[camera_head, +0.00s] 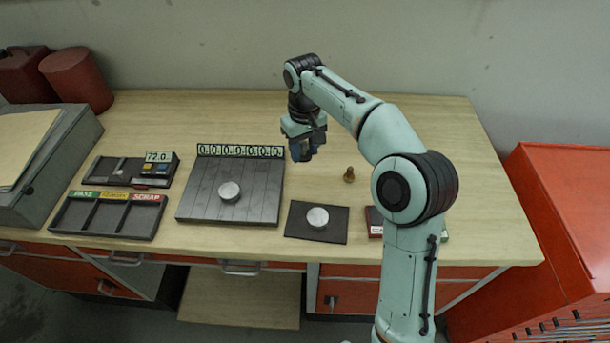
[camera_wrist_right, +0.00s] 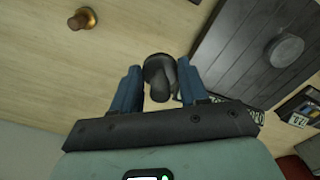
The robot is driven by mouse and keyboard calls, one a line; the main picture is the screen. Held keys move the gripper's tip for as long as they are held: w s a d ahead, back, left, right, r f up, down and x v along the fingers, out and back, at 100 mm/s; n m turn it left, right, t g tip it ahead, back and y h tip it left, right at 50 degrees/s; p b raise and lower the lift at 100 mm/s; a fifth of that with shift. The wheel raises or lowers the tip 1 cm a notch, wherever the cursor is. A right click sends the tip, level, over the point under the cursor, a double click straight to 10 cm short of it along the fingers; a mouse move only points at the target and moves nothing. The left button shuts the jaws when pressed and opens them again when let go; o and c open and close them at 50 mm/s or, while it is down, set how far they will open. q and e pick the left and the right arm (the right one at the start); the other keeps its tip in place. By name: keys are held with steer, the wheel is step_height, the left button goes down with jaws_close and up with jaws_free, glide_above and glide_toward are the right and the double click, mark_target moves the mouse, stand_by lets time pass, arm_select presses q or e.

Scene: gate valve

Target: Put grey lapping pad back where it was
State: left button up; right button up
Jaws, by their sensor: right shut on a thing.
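My right gripper (camera_head: 304,150) is above the back middle of the bench, to the right of the grooved plate's display strip. In the wrist view its blue fingers (camera_wrist_right: 160,88) are shut on a small dark grey rounded thing, which looks to be the grey lapping pad (camera_wrist_right: 158,70). In the head view the fingers mostly hide the pad. The dark grooved plate (camera_head: 203,205) carries a light grey disc (camera_head: 229,191). A black mat (camera_head: 302,230) carries a similar disc (camera_head: 318,216). My left gripper is out of view.
A small brass piece (camera_head: 349,175) stands right of the gripper. A labelled sorting tray (camera_head: 106,233) and a gauge with a 72.0 display (camera_head: 158,157) are on the left. A red-edged item (camera_head: 375,222) is partly behind my right arm. The back right bench is clear.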

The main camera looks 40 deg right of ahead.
mark_target(304, 142)
steer(key=f, duration=0.4)
steer(key=shift+w, duration=0.2)
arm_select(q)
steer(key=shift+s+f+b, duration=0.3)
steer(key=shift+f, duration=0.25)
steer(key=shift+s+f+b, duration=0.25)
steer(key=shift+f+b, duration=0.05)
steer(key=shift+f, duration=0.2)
arm_select(e)
steer(key=shift+f, duration=2.2)
steer(key=shift+f, duration=0.2)
steer(key=o, duration=1.1)
step_height(304, 142, up, 12)
steer(key=p, duration=0.2)
steer(key=shift+r+p, duration=0.2)
steer(key=shift+p, duration=0.1)
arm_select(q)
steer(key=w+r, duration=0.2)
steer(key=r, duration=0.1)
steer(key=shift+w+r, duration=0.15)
